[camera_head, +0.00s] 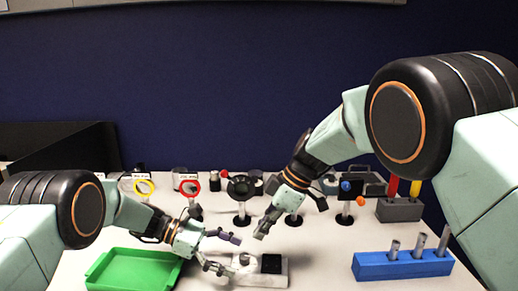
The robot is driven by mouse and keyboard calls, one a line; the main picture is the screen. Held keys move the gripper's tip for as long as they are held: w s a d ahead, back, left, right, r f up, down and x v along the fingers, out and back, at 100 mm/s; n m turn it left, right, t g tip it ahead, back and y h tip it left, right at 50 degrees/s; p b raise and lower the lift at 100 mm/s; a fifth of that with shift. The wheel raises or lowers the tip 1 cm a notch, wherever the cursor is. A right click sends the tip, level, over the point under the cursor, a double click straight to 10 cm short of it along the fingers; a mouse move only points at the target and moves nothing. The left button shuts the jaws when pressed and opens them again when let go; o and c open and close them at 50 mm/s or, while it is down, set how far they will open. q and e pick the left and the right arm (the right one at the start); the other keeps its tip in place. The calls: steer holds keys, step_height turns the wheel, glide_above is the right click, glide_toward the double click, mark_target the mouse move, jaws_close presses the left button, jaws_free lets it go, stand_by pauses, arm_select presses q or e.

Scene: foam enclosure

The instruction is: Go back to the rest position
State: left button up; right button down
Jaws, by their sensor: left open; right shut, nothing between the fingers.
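My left gripper (230,254) is open in the lower middle of the head view, low over the table. Its fingers are between a green tray (112,287) and a white block with a black square (271,264), close to the block's left end. I cannot tell whether they touch it. My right gripper (292,217) is shut and empty. It hangs above the middle of the table, in front of the row of small stands, pointing down. Its arm comes in from the upper right and partly hides the things behind it.
A blue block (385,267) with grey cylinders stands at the right front. A grey holder (398,211) with red and yellow bars stands behind it. Stands with a yellow ring (136,187), a red ring (181,187) and a dark wheel (241,187) line the back, before a dark blue wall (240,80).

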mark_target(259, 265)
arm_select(q)
steer(key=x, duration=0.8)
steer(key=shift+d, duration=0.15)
